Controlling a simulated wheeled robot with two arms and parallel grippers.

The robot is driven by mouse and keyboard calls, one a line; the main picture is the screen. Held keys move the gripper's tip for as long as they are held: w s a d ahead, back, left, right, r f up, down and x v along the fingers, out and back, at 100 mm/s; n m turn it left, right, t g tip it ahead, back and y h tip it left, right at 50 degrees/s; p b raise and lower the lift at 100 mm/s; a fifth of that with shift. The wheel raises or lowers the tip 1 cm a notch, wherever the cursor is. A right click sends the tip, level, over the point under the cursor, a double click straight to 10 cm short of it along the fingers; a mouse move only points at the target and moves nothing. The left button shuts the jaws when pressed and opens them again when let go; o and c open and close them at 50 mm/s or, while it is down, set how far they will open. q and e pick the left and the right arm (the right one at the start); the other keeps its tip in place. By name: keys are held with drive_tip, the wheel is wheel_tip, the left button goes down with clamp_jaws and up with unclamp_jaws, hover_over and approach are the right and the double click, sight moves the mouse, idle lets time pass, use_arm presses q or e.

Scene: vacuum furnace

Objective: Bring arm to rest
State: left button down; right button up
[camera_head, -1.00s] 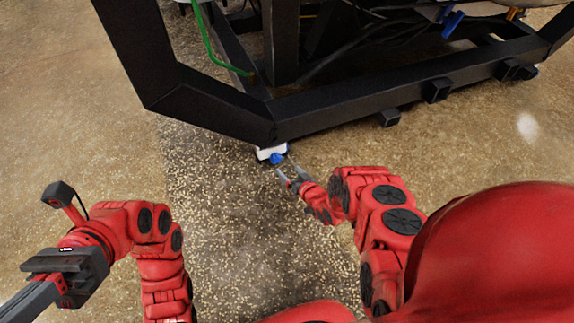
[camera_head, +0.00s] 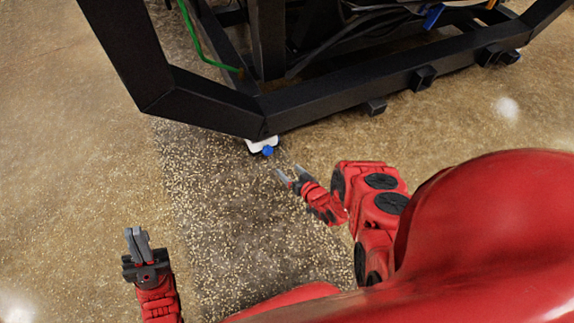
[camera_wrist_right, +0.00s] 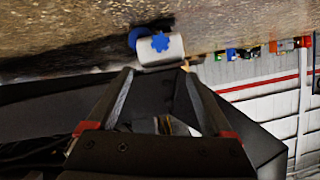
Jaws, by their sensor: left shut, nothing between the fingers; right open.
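My left gripper (camera_head: 137,240) is at the lower left in the head view, its fingers together and empty, pointing away from me above bare floor. My right gripper (camera_head: 289,178) is near the middle of the head view, open and empty. It points toward a white block with a blue knob (camera_head: 262,146) under the corner of the black frame, with a gap between. In the right wrist view the open fingers (camera_wrist_right: 157,82) show in front of the same white block and its blue star-shaped knob (camera_wrist_right: 160,42).
The black steel frame (camera_head: 350,102) spans the top of the head view, with a green cable (camera_head: 200,42) and dark hoses inside. Speckled floor (camera_head: 90,150) is clear on the left. The right wrist view shows a pale wall with a red stripe (camera_wrist_right: 262,85).

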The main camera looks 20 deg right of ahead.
drive_tip(key=shift+s+r, duration=0.1)
drive_tip(key=shift+s, duration=0.2)
idle(0.4)
